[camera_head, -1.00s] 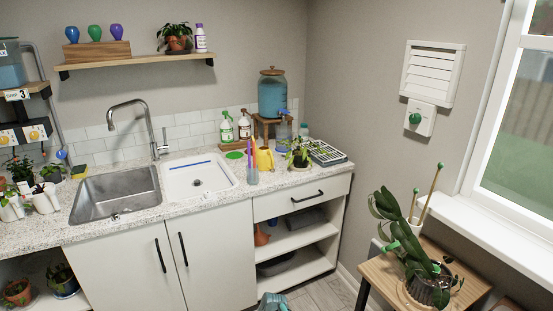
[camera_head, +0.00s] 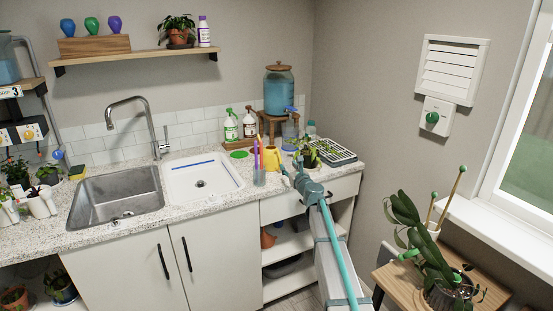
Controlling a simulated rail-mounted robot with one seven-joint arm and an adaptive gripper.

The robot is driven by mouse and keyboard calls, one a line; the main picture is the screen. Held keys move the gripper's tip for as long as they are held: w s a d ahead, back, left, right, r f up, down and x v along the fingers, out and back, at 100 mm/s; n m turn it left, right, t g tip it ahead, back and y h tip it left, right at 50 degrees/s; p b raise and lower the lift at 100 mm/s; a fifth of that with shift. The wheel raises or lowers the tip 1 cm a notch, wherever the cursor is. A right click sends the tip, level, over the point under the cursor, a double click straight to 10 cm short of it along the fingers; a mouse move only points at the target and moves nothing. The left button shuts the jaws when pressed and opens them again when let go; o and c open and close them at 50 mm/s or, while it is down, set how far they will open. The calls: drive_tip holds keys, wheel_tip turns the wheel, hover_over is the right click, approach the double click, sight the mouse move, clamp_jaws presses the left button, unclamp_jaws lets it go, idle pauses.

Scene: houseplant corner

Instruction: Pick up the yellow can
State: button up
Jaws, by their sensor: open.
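The yellow can (camera_head: 272,160) stands on the countertop, just behind and right of a clear cup of colored pens. It is partly hidden by the pens and my gripper side. My gripper (camera_head: 289,173) is open, at the end of my teal and grey arm that reaches up from the lower right. In the picture it lies just right of the can and slightly lower. I cannot tell whether it touches the can; nothing shows held in it.
The pen cup (camera_head: 259,177) stands close in front of the can. A potted seedling (camera_head: 307,152) and a seedling tray (camera_head: 333,152) are to the right. Spray bottles (camera_head: 231,126) and a water dispenser (camera_head: 278,92) stand behind. The white sink basin (camera_head: 203,178) is left.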

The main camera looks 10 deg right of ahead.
sight(279, 156)
drive_tip(key=x, duration=0.5)
drive_tip(key=shift+w+a+p, duration=0.15)
drive_tip(key=shift+w+p, duration=0.15)
drive_tip(key=shift+p, duration=0.1)
drive_tip(key=shift+p+x, duration=0.7)
drive_tip(key=shift+x, duration=1.9)
drive_tip(key=shift+a, duration=0.15)
clamp_jaws()
drive_tip(key=shift+r, duration=0.1)
